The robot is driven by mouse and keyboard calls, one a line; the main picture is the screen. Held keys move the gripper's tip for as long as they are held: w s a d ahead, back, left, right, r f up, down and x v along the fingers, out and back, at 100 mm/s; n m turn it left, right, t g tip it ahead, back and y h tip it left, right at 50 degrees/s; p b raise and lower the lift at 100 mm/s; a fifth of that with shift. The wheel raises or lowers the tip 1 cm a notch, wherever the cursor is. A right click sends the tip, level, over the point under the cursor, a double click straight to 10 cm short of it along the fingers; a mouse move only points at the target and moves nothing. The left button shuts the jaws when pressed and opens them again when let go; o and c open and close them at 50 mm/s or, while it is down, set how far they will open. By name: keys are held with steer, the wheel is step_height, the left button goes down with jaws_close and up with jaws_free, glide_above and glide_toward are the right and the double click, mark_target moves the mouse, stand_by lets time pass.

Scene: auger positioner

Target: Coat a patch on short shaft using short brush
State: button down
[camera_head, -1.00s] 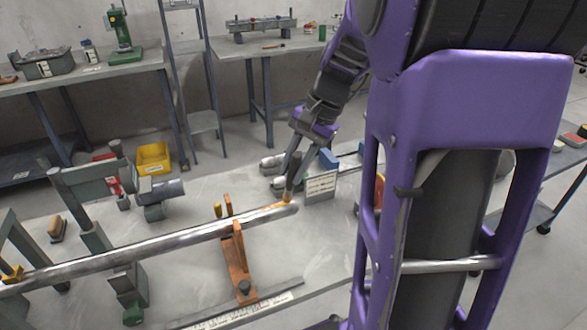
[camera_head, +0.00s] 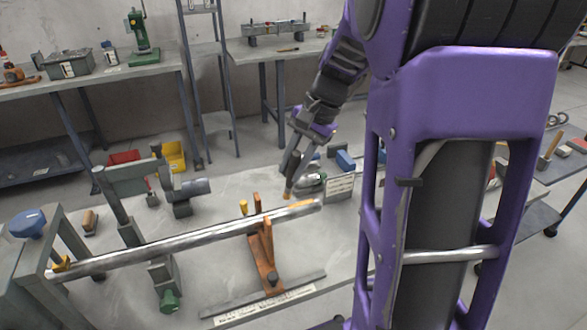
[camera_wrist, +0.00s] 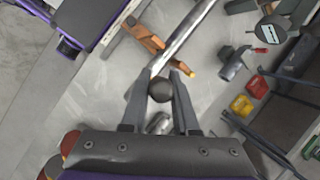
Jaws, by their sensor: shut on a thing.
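A long bright metal shaft (camera_head: 190,236) lies across the bench. An orange patch (camera_head: 301,204) shows on it near its right end. The shaft also shows in the wrist view (camera_wrist: 186,34). My gripper (camera_head: 291,165) is shut on a short brush (camera_head: 288,190), which points down with its orange tip just behind the shaft, seemingly apart from it. In the wrist view, my gripper (camera_wrist: 161,80) has the dark round handle end of the brush (camera_wrist: 160,90) between its fingers; the bristles are hidden there.
An orange support (camera_head: 266,262) and a grey-green stand (camera_head: 165,278) are under the shaft.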

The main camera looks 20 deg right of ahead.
mark_target(293, 152)
steer(key=shift+r, duration=2.4)
